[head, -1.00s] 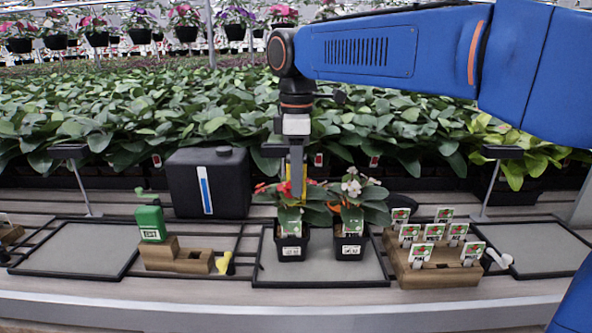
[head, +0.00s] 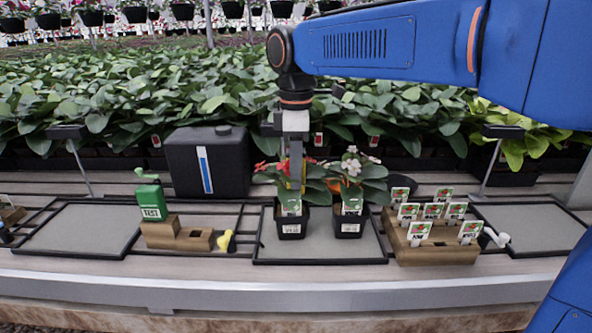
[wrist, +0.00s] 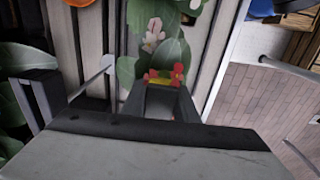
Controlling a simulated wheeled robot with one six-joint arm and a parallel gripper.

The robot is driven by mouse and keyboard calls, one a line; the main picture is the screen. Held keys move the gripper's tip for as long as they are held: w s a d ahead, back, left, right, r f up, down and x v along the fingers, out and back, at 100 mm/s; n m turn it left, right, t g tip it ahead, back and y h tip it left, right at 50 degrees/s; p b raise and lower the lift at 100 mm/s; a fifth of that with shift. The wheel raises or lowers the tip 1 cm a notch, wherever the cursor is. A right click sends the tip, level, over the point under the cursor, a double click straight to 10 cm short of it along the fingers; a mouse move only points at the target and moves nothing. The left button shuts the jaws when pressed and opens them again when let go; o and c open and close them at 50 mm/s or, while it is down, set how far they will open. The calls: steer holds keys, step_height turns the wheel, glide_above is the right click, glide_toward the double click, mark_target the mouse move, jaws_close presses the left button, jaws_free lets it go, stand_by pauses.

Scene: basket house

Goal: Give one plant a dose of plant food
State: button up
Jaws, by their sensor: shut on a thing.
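Two potted plants stand side by side on the middle tray (head: 262,240): a red-flowered plant (head: 291,222) on the left and a white-pink-flowered plant (head: 349,222) on the right. Each has a tag. My gripper (head: 296,184) points down over the red-flowered plant, its fingers among the upper leaves and blooms. In the wrist view, my gripper (wrist: 160,92) is shut on a small yellow thing (wrist: 160,81), mostly hidden; red petals show beside it. A green box marked TEST (head: 152,204) sits on a wooden holder (head: 190,239), with a yellow piece (head: 225,240) at its right.
A black jug (head: 206,165) with a blue-white strip stands behind the trays. A wooden rack (head: 435,255) with several picture tags stands right of the plants. Trays at far left (head: 80,230) and far right (head: 530,230) are empty. Dense foliage fills the back.

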steer(key=shift+f, duration=0.5)
stand_by(1.2)
steer(key=shift+r, duration=0.1)
steer(key=shift+r, duration=3.4)
